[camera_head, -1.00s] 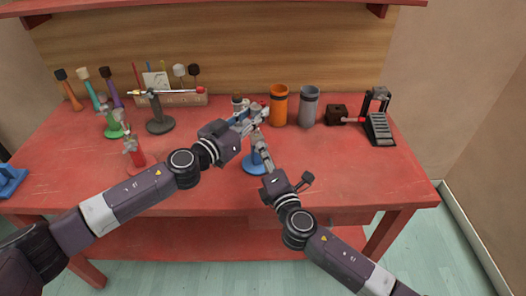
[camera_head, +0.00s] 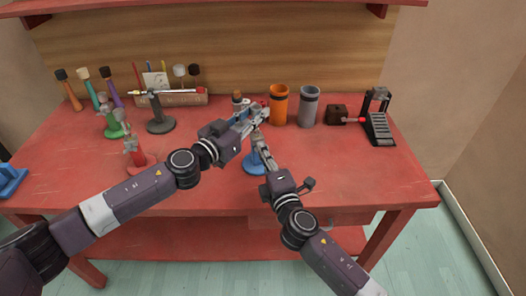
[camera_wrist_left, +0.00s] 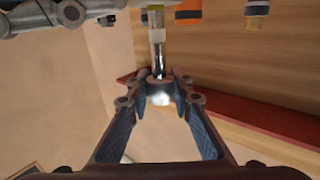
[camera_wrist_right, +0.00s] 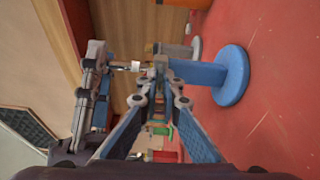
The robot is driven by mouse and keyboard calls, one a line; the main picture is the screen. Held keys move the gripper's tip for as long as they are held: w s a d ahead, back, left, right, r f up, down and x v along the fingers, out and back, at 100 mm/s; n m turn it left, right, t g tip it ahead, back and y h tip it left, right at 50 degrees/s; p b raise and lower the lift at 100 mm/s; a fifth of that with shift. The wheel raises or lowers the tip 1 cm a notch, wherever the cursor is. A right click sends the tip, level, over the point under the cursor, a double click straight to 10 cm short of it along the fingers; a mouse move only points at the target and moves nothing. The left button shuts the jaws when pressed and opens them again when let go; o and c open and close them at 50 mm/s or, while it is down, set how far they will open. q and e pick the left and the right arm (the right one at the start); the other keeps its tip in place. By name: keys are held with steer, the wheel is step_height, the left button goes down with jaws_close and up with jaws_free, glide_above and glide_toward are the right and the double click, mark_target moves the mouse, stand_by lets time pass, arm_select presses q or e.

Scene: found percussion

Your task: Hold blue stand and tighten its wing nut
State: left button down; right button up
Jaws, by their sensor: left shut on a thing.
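The blue stand (camera_head: 254,164) stands upright near the table's middle. Its round base and post show sideways in the right wrist view (camera_wrist_right: 231,76). My left gripper (camera_head: 262,113) is over the stand's top. In the left wrist view its fingers (camera_wrist_left: 160,88) are shut on a small shiny metal part, with a metal rod beyond it; I cannot tell whether this part is the wing nut. My right gripper (camera_head: 262,138) reaches the stand's upper part from the front. In the right wrist view its fingertips (camera_wrist_right: 160,75) are close together at the post's upper end; their grip is unclear.
Behind the grippers are an orange cup (camera_head: 278,106) and a grey cup (camera_head: 308,106). A red stand (camera_head: 136,152), a green stand (camera_head: 114,125) and a dark stand (camera_head: 159,118) are to the left. The front right tabletop is clear.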

steer(key=o, duration=0.4)
steer(key=shift+s, duration=0.1)
steer(key=v, duration=1.1)
steer(key=shift+s+d, duration=0.2)
steer(key=shift+s, duration=0.15)
arm_select(q)
steer(key=c, duration=1.6)
jaws_free()
